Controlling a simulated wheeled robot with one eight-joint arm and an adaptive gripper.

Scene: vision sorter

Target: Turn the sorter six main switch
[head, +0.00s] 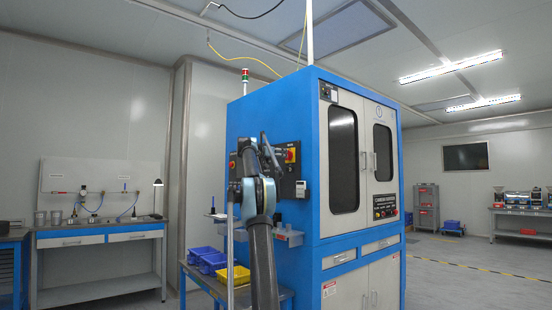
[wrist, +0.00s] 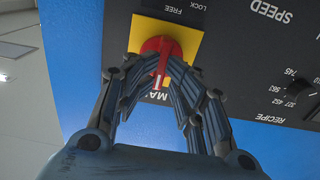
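The main switch is a red rotary knob (wrist: 157,46) on a yellow plate (wrist: 188,40), mounted on a black panel with FREE and LOCK lettering. In the head view the red and yellow switch (head: 291,154) shows on the blue side of the sorter cabinet (head: 315,120). My gripper (wrist: 161,72) is at the knob, with its fingertips on either side of the knob's narrow handle and seeming to touch it. The handle points toward the partly hidden MAIN lettering. In the head view my gripper (head: 270,150) is just left of the switch; its fingertips are hard to make out.
A dial panel marked SPEED and RECIPE (wrist: 288,100) lies right of the switch. Below my arm, blue bins (head: 205,257) and a yellow bin (head: 235,275) stand on a side table. A workbench (head: 95,237) stands at the left wall. Open floor lies at the right.

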